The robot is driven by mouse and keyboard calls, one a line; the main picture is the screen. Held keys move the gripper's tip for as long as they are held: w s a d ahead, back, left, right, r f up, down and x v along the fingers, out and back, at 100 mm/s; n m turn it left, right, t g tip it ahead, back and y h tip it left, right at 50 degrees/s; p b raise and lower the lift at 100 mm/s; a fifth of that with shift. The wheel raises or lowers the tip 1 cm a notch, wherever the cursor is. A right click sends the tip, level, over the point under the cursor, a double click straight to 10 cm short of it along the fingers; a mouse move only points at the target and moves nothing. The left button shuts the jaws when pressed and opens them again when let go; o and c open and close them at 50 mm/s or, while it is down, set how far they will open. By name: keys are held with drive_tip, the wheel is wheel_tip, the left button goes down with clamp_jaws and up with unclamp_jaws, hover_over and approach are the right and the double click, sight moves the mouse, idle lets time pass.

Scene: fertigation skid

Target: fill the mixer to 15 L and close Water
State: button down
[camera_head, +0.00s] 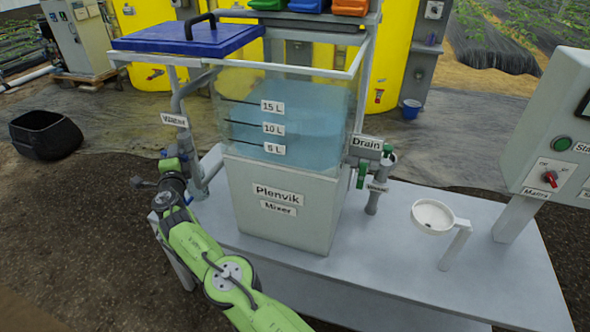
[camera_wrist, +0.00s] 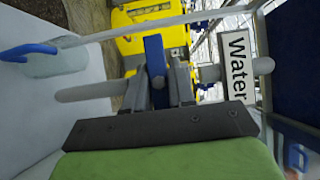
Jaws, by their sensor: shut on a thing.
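The clear mixer tank (camera_head: 290,205) stands on the bench in the head view, with 15 L, 10 L and 5 L marks. Blue water (camera_head: 310,125) fills much of it; its surface looks close to the 15 L mark, but the exact level is hard to read. The Water label (camera_head: 174,119) hangs on the pipe left of the tank and shows large in the wrist view (camera_wrist: 238,66). My gripper (camera_head: 172,168) is at the valve below that label. In the wrist view my gripper (camera_wrist: 157,88) is shut on the blue Water handle (camera_wrist: 154,58). Flow is not visible.
The Drain label (camera_head: 366,143) and green handles are right of the tank. A white dish (camera_head: 432,217) and a control panel (camera_head: 555,150) stand at the right. A black tub (camera_head: 45,135) lies left.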

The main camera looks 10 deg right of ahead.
drive_tip(key=shift+a, duration=0.1)
drive_tip(key=c, duration=0.9)
unclamp_jaws()
drive_tip(key=s+a+p, duration=0.1)
drive_tip(key=s+p, duration=0.1)
drive_tip(key=s+a+p, duration=0.1)
drive_tip(key=s+p, duration=0.1)
drive_tip(key=s+a+p, duration=0.1)
drive_tip(key=s+p, duration=0.1)
drive_tip(key=shift+a+p, duration=0.2)
drive_tip(key=shift+p, duration=0.1)
